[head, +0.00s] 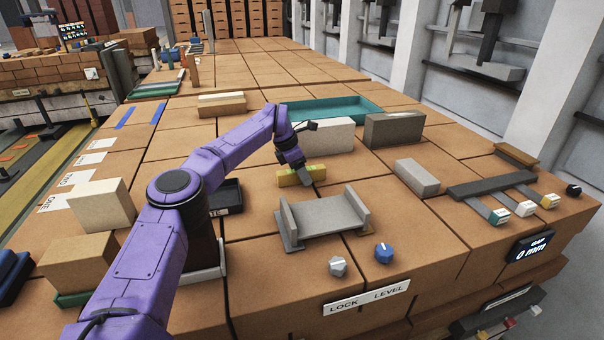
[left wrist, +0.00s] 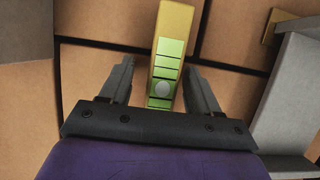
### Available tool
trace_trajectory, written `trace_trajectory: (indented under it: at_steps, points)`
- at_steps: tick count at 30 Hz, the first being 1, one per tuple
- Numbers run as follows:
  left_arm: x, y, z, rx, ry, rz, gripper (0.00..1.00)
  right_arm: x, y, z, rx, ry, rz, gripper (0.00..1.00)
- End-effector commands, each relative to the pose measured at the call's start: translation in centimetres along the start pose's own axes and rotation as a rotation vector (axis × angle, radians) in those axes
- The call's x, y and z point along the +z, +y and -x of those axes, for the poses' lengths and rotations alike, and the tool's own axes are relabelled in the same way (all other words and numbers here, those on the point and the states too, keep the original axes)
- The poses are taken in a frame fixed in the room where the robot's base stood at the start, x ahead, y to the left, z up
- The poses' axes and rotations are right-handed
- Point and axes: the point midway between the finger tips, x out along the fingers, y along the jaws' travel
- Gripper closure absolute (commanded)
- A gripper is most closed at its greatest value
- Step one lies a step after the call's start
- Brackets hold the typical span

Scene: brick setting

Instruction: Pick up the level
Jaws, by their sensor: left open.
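The level is a short yellow bar with a bright green, line-marked face and a pale round bubble. It lies on the brick-tiled bench top in the head view (head: 288,180) and runs up the middle of the left wrist view (left wrist: 171,45). My left gripper (head: 304,178) is right at the level, pointing down. In the left wrist view my left gripper (left wrist: 157,66) is open, with one finger on each side of the level. I cannot tell whether either finger touches it. My right gripper is not in view.
A grey cradle with raised ends (head: 325,217) stands close in front of the level. Behind are a pale block (head: 328,135), a grey block (head: 393,130) and a teal tray (head: 355,105). Another grey block (head: 417,177) lies right. Knobs (head: 384,253) sit near the front edge.

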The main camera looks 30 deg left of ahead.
Motion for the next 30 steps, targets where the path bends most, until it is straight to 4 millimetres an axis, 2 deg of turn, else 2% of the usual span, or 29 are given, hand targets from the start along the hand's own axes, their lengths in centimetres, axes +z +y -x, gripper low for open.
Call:
trace_trajectory:
  at_steps: [3, 9, 19, 25, 26, 30]
  points:
    - [0.0, 0.0, 0.0, 0.0, -0.001, 0.0, 0.38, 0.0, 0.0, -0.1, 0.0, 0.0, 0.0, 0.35]
    - [0.0, 0.0, 0.0, 0.0, 0.0, 0.0, 1.0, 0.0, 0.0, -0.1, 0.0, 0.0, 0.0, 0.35]
    - [0.2, 0.0, 0.4, 0.002, 0.0, -0.001, 1.0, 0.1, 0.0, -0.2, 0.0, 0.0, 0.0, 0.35]
    - [1.4, -0.1, 3.0, 0.004, -0.004, -0.002, 1.0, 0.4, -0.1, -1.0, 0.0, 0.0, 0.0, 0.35]
    - [1.7, -0.7, 3.2, 0.003, -0.004, -0.005, 1.0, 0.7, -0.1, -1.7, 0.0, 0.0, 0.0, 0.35]
    - [4.2, -3.7, 6.2, 0.005, -0.005, -0.008, 1.0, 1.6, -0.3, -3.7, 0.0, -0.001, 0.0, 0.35]
